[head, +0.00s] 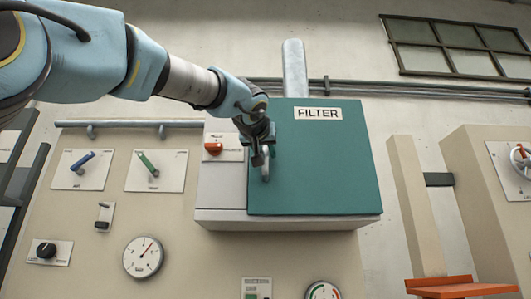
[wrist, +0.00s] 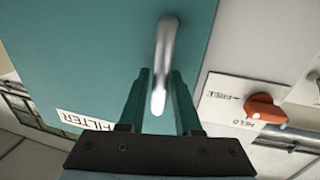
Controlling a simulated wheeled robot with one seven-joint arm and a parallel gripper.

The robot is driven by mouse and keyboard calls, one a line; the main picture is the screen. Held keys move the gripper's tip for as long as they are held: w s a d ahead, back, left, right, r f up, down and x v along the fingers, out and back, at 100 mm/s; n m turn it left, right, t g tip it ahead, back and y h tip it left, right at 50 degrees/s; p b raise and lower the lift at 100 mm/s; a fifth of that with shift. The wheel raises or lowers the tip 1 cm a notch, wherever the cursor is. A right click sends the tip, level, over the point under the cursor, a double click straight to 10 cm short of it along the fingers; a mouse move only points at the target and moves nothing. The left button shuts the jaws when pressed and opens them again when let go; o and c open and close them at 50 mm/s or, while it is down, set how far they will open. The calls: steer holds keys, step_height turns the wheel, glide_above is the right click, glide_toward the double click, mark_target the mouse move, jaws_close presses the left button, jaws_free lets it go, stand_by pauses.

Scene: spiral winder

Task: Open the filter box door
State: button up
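The filter box has a teal door (head: 330,165) with a white FILTER label (head: 318,114); the door looks closed against the pale box body (head: 222,187). A silver bar handle (head: 265,168) stands on the door's left part. In the wrist view the handle (wrist: 165,50) reaches down between my two fingers. My gripper (wrist: 160,95) is open around the handle, with narrow gaps showing beside the handle's end. In the head view my gripper (head: 262,150) is at the handle and partly covers it. An orange-red knob (head: 213,148) sits on a plate left of the door; its plate reads HELD in the wrist view (wrist: 262,109).
A beige panel with a blue lever (head: 82,163), a green lever (head: 148,163) and a round gauge (head: 143,257) lies to the left. A beige post (head: 414,200) and an orange ledge (head: 455,288) stand to the right. The space before the door's right side looks clear.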

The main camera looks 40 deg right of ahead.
jaws_close()
stand_by(1.0)
